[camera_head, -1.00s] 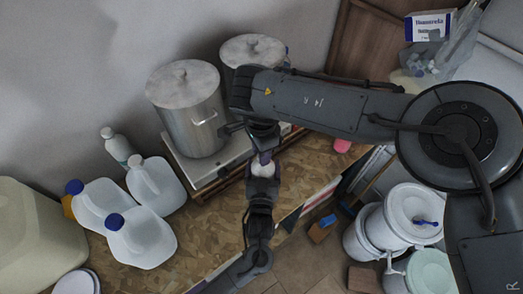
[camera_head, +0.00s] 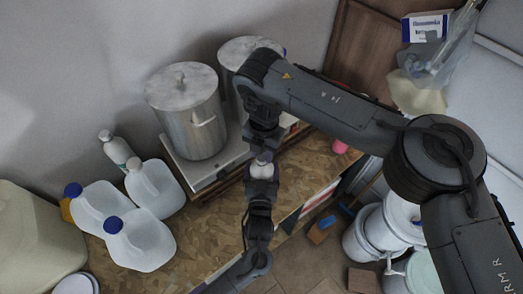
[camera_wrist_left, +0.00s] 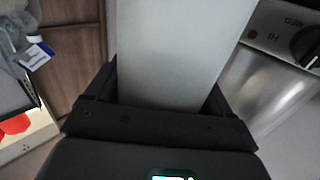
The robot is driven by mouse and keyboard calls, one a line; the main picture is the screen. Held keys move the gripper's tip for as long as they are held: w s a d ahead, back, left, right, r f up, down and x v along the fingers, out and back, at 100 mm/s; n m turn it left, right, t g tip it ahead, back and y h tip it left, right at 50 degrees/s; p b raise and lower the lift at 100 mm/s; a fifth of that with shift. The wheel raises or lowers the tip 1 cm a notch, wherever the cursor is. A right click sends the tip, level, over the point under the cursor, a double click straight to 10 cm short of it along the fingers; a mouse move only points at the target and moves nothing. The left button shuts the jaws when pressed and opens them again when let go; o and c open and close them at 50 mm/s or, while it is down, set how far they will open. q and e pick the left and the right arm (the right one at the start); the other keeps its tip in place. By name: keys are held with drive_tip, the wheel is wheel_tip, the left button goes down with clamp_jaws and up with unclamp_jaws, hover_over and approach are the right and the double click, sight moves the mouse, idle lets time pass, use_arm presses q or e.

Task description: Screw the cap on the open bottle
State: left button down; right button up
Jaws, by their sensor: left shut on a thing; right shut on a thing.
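My left gripper (camera_head: 262,168) comes up from the bottom of the head view and is shut on a pale bottle, seen there only as a small white patch (camera_head: 264,157). In the left wrist view the pale bottle (camera_wrist_left: 178,50) fills the space between the fingers (camera_wrist_left: 160,90). My right gripper (camera_head: 262,138) is directly above the bottle in the head picture, pointing at it, its fingers closed on what seems to be the cap. The cap is hidden by the fingers, and I cannot tell whether it touches the bottle's neck.
White jugs (camera_head: 140,243) and a slim white bottle (camera_head: 117,150) stand at left on the patterned worktop (camera_head: 205,235). Two metal pots (camera_head: 190,115) stand on a hob behind the grippers. White buckets (camera_head: 368,238) are on the floor at right.

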drive_tip(key=m, duration=0.6)
drive_tip(key=shift+d, duration=0.1)
drive_tip(key=m, duration=0.6)
drive_tip(key=shift+s, duration=0.2)
drive_tip(key=m, duration=0.6)
drive_tip(key=shift+s+m, duration=0.15)
drive_tip(key=shift+m, duration=0.15)
drive_tip(key=m, duration=0.4)
drive_tip(key=shift+m, duration=0.3)
drive_tip(key=o, duration=1.1)
drive_tip(key=shift+s, duration=0.1)
drive_tip(key=shift+c, duration=0.2)
wheel_tip(320, 180, up, 12)
